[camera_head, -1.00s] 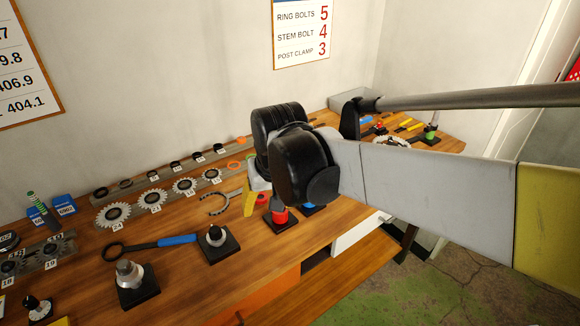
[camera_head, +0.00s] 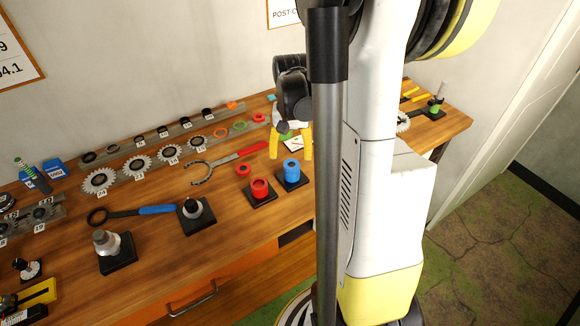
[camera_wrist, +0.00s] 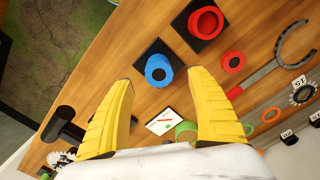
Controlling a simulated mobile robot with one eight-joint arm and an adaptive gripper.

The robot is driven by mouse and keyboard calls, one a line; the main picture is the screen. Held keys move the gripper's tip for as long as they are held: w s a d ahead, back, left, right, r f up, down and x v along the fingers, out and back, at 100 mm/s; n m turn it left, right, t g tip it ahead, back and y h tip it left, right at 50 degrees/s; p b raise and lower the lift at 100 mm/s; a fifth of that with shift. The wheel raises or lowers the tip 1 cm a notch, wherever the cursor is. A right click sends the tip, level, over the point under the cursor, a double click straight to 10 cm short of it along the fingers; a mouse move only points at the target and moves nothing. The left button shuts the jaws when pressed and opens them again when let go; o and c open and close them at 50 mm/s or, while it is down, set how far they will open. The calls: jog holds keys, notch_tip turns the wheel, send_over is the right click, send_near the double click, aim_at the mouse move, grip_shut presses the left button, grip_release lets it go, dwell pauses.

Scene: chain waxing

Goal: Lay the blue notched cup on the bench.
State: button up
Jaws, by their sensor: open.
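The blue cup (camera_head: 291,170) stands upright on a black square base (camera_head: 294,183) on the wooden bench (camera_head: 225,232), beside a red cup (camera_head: 260,187) on its own black base.
A small red ring (camera_head: 243,170) lies left of the red cup. A red-handled hook wrench (camera_head: 225,164) lies behind it. A white card (camera_wrist: 164,120) and green ring (camera_wrist: 187,131) lie near the fingers. Bare bench lies in front of the ring and red cup.

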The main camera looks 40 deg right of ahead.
aim_at(291, 165)
notch_tip(291, 165, down, 5)
jog(key=shift+d+r+b, duration=0.1)
jog(key=shift+b, duration=0.75)
jog(key=c, duration=1.4)
